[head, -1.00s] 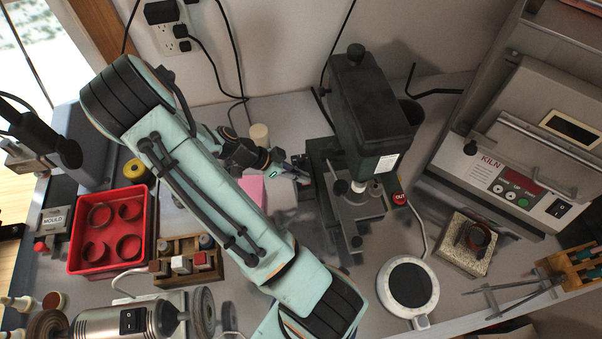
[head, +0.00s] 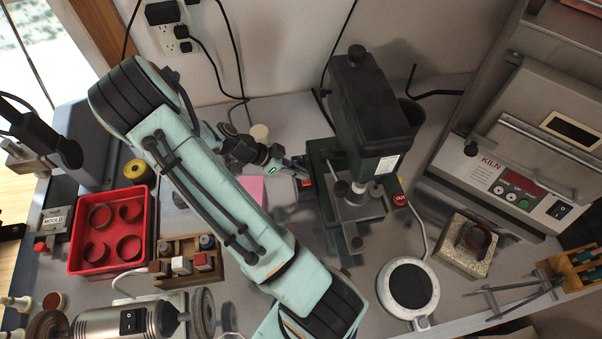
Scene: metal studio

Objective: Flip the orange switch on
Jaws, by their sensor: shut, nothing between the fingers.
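A small dark box with an orange-red switch (head: 307,184) sits at the left side of the green drill press base (head: 322,152). My gripper (head: 303,168) is shut and empty. Its fingertips are just above and behind the switch in the picture, very near the box. I cannot tell whether they touch it. The switch is too small to tell which way it is set.
The drill press (head: 370,110) stands right of my gripper. A pink block (head: 252,188) and a cream cylinder (head: 259,132) are to the left. A red tray (head: 108,265) holds several rings. A round white-rimmed plate (head: 408,288) lies at front right.

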